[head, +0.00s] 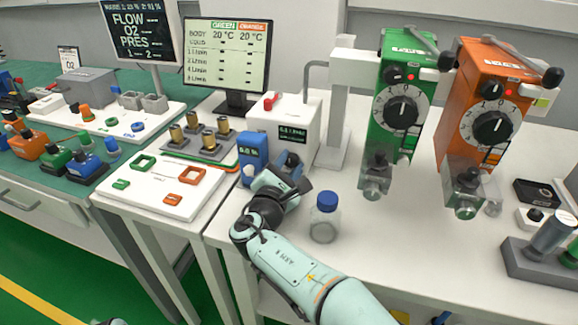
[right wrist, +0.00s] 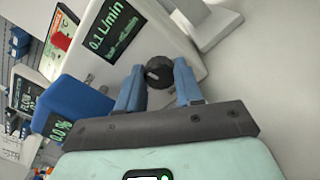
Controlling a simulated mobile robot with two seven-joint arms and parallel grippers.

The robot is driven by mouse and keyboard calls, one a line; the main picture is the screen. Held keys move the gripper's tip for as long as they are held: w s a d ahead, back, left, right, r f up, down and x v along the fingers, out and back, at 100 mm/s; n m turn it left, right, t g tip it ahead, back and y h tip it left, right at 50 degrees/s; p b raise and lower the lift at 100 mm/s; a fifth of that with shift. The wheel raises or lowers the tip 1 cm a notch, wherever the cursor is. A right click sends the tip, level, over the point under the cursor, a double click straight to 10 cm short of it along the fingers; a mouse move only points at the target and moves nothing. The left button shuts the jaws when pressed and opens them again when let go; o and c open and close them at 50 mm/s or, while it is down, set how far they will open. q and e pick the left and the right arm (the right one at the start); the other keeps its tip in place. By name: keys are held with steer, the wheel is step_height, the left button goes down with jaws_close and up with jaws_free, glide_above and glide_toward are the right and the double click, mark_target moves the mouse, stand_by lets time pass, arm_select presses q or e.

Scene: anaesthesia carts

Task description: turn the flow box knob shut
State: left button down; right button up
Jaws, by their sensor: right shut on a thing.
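The flow box (head: 305,108) is a white box on the bench, with a red part on top and a dark display. In the right wrist view its display (right wrist: 113,28) reads 0.1 L/min in green. The flow box knob (right wrist: 159,72) is round and black and sits on the box's front, low down. My right gripper (right wrist: 159,85) is shut on this knob, with a blue finger on each side of it. In the head view my right gripper (head: 292,170) is at the box's front and hides most of the knob.
A blue box (head: 252,152) with a 0.0 % display stands close left of my right gripper. A clear jar with a blue lid (head: 325,212) stands close to the right. Green (head: 392,75) and orange (head: 485,75) vaporizers hang further right.

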arm_select(q)
steer(key=shift+s, duration=0.1)
stand_by(0.3)
arm_select(e)
steer(key=o, duration=1)
steer(key=shift+o, duration=0.2)
steer(key=shift+s, duration=0.1)
arm_select(q)
steer(key=shift+t, duration=0.8)
steer(key=w, duration=0.1)
steer(key=w+r+p, duration=0.1)
steer(key=w, duration=0.1)
steer(key=w+r+p, duration=0.1)
steer(key=shift+w+d+r, duration=0.2)
steer(key=shift+w+d, duration=0.05)
steer(key=shift+w, duration=0.15)
arm_select(e)
steer(key=v, duration=1.3)
steer(key=shift+s+a, duration=0.1)
